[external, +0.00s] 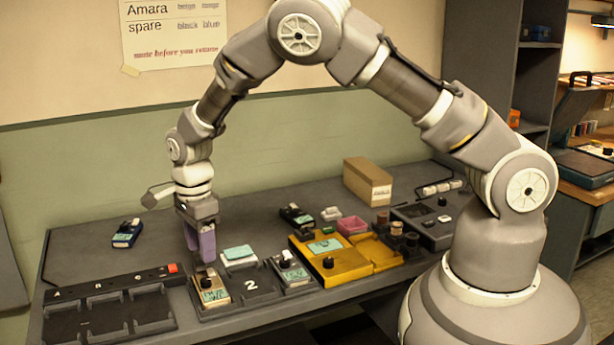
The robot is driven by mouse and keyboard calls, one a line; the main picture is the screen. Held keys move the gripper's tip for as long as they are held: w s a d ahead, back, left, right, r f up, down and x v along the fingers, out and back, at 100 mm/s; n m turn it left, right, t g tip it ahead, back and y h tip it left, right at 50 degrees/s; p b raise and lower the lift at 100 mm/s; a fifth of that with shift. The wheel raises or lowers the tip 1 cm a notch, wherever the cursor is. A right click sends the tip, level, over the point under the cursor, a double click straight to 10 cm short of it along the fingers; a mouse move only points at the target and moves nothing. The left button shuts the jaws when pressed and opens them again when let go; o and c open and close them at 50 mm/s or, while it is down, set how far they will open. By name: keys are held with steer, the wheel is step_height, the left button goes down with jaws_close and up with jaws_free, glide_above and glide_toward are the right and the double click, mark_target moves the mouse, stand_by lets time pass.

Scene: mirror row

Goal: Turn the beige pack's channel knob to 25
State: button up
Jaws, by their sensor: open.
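The beige pack (213,297) lies at the left end of a dark tray marked 2 (252,298). It has a small pale display and a dark channel knob (206,281) toward its back end. The display reading is too small to make out. My gripper (203,266) points down with its purple fingers directly over the knob end of the pack. It is open. I cannot tell whether the fingers stand around the knob or just above it.
A grey pack (292,274) sits at the tray's right end, with a pale green-topped item (238,253) behind. A yellow unit (347,264) stands to the right, a black lettered rack (100,320) to the left.

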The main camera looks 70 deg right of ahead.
mark_target(205, 280)
step_height(205, 280, down, 7)
steer(key=shift+f+b, duration=0.15)
steer(key=shift+b, duration=1)
jaws_close()
steer(key=shift+n, duration=0.4)
steer(key=n+p, duration=0.1)
steer(key=n, duration=0.3)
steer(key=shift+n+p, duration=0.3)
steer(key=n, duration=0.5)
steer(key=shift+n, duration=0.4)
jaws_free()
